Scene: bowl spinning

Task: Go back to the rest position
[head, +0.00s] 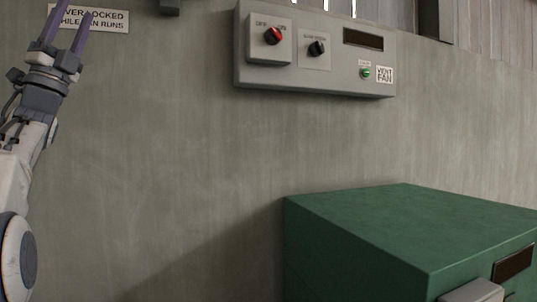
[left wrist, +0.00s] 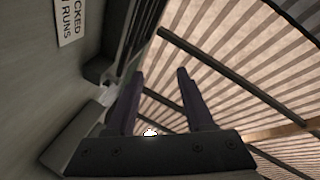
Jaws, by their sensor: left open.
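My left gripper (head: 68,18) is raised at the upper left in the head view, in front of a wall sign (head: 88,18). Its fingers point up. In the left wrist view the two purple-grey fingers of my left gripper (left wrist: 160,75) stand apart with nothing between them. My right gripper is in neither view.
A grey control panel (head: 330,84) with a red knob, a black knob and a green button is on the concrete wall (head: 160,150). A green cabinet (head: 400,230) stands at the lower right. The left wrist view shows a slatted surface (left wrist: 240,60) beyond the fingers.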

